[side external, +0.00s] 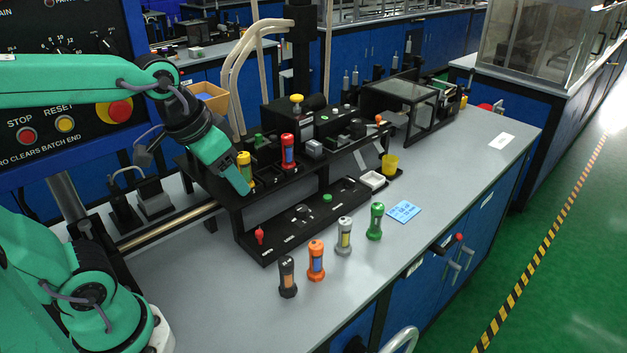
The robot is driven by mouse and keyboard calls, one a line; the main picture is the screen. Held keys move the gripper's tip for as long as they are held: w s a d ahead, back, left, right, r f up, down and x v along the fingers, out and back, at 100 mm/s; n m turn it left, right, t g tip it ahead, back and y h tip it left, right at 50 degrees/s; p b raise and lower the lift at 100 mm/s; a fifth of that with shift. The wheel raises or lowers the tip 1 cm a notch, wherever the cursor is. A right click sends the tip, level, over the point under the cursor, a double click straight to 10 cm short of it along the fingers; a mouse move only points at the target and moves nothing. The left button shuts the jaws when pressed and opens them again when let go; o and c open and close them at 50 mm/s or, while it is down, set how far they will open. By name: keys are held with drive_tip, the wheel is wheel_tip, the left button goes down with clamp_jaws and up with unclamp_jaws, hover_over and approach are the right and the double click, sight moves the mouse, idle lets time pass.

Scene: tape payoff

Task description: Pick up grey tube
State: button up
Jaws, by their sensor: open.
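The grey tube (344,237) stands upright on the grey bench top, between an orange tube (316,261) and a green tube (376,222). My gripper (242,184) is to the left of the grey tube and higher, close beside a yellow tube (245,166) at the left end of the black rack. My gripper is open; the gap between its fingers is hard to see from this side. Whether it touches the yellow tube cannot be told. The grey tube is clear of my gripper.
A black tube (287,277) stands at the front of the row. The black rack (262,204) stands behind the row, with a red tube (288,152) on its upper shelf. A blue card (403,211) lies right of the green tube. Bench top in front is clear.

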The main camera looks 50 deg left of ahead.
drive_tip(key=w+d+g, duration=0.1)
drive_tip(key=w, duration=0.5)
drive_tip(key=m+g, duration=0.3)
drive_tip(key=g, duration=0.1)
hover_over(345, 233)
drive_tip(key=a, duration=0.1)
drive_tip(key=f, duration=1.4)
drive_tip(key=shift+w+a+f, duration=0.1)
drive_tip(key=shift+w+f, duration=0.15)
drive_tip(key=shift+w, duration=0.15)
drive_tip(key=shift+w+f, duration=0.2)
drive_tip(key=shift+f, duration=0.1)
drive_tip(key=shift+f, duration=0.1)
drive_tip(key=shift+f, duration=1.2)
drive_tip(key=shift+f, duration=0.1)
drive_tip(key=shift+f, duration=2.5)
